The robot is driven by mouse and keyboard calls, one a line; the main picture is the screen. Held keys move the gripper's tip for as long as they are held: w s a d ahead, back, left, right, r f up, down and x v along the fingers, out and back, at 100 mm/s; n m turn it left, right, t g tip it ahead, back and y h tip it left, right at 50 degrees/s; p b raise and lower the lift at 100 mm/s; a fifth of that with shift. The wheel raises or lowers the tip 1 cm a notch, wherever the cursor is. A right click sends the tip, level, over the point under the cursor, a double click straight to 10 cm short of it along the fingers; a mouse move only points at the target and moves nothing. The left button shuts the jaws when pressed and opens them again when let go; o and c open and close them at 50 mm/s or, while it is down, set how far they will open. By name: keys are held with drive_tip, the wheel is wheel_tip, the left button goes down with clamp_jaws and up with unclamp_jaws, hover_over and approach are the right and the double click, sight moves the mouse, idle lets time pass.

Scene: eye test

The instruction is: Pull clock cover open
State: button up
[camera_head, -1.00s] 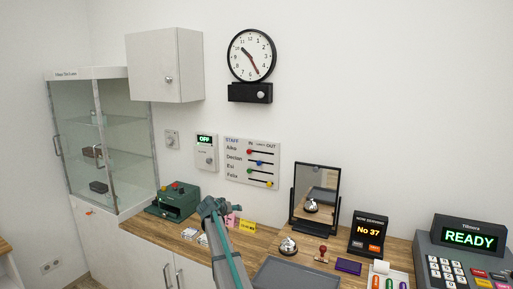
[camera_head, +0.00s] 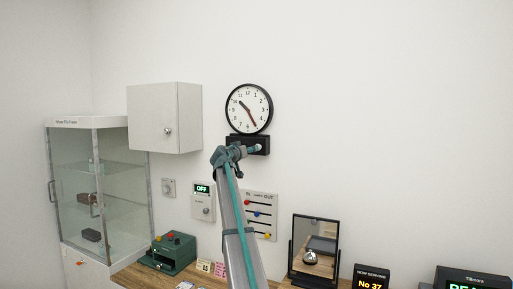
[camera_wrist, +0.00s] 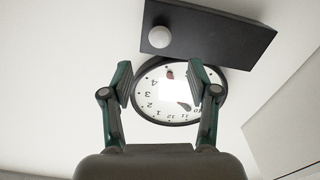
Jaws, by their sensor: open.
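The round wall clock (camera_head: 248,108) has a black rim and a white face. Directly below it is a black box (camera_head: 264,140) with a pale round knob (camera_head: 257,149); my arm's end hides the box's left part in the head view. My gripper (camera_wrist: 160,72) is open and empty, its two fingers apart in front of the clock face (camera_wrist: 165,98) in the wrist view. There the clock appears upside down, with the black box (camera_wrist: 215,36) above it and the knob (camera_wrist: 159,36) beyond the fingertips, not between them. In the head view, finger detail is too small to tell.
A white wall cabinet (camera_head: 155,118) with a knob hangs left of the clock. A glass display case (camera_head: 80,190) stands at the far left. A panel with colored sliders (camera_head: 262,205) is below. The wall right of the clock is clear.

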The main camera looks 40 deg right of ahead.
drive_tip(key=p+x, duration=0.4)
drive_tip(key=x, duration=0.5)
drive_tip(key=shift+c, duration=0.2)
clamp_jaws()
